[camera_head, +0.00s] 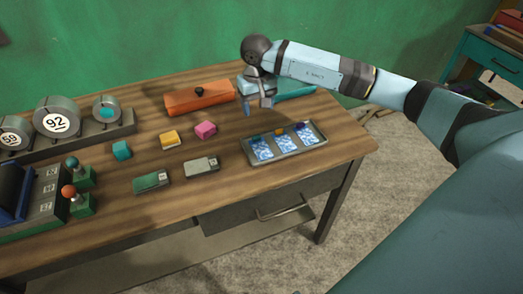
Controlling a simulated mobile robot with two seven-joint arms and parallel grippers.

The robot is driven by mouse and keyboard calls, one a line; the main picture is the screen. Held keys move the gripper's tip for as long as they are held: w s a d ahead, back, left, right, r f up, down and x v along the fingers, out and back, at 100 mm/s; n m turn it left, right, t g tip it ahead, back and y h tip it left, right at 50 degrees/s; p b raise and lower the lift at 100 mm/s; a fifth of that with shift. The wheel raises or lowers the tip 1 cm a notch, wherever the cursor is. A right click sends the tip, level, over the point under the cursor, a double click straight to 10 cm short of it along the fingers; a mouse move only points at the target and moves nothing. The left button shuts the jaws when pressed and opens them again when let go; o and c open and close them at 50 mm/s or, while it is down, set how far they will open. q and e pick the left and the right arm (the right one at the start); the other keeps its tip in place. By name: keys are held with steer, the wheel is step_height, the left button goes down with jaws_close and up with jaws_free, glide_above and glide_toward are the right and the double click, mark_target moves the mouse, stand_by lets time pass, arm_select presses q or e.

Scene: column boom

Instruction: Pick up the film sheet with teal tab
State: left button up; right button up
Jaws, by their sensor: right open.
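A grey tray (285,155) on the right part of the wooden table holds three blue-and-white film sheets in a row. The left film sheet (262,149) seems to have the teal tab, though the tab is small and hard to make out. The middle film sheet (286,143) has an orange tab and the right film sheet (308,137) a purple one. My right gripper (258,107) is open and empty, above the table just behind the tray's left end, apart from the sheets. My left gripper is out of view.
An orange box (200,98) and a teal box (296,91) stand at the back near my right gripper. Pink (205,129), yellow (169,140) and teal (121,150) blocks lie left of the tray. Numbered rolls (57,119) stand far left.

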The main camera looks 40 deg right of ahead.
mark_target(257, 138)
step_height(257, 138, down, 13)
steer(key=shift+w+a+r+p, duration=0.1)
steer(key=shift+r+p, duration=0.05)
steer(key=shift+p, duration=0.55)
steer(key=c, duration=1)
